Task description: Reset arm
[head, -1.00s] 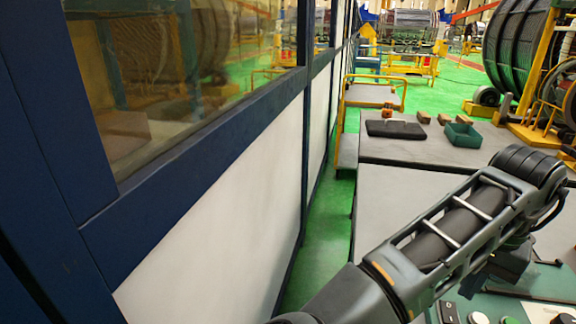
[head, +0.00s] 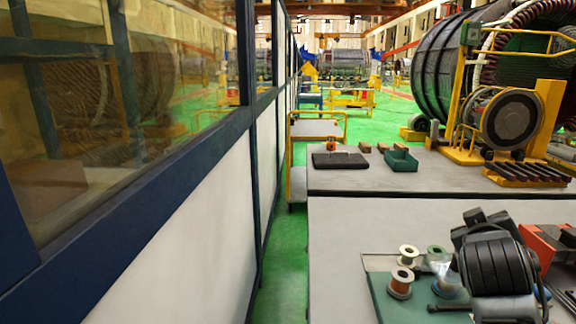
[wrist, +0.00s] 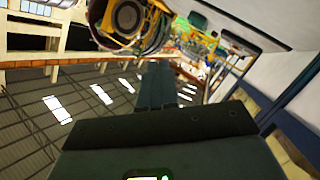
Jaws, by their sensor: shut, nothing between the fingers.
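In the wrist view my gripper (wrist: 157,82) shows as two dark fingers lying side by side, shut and with nothing held between them. The wide dark gripper body (wrist: 155,135) fills the lower middle. The fingers touch nothing that I can see. The wrist picture is rolled, with the roof at lower left and the coil machine at the top. In the head view part of my arm (head: 495,265), a dark ribbed joint, is at the lower right. My fingers do not show in the head view.
Wire spools (head: 401,281) stand on a green board beside my arm. A red box (head: 548,246) is to its right. The grey table (head: 345,245) is clear on its left. A green bin (head: 401,160) and black pad (head: 340,160) lie farther back. A blue-framed wall (head: 185,190) runs along the left.

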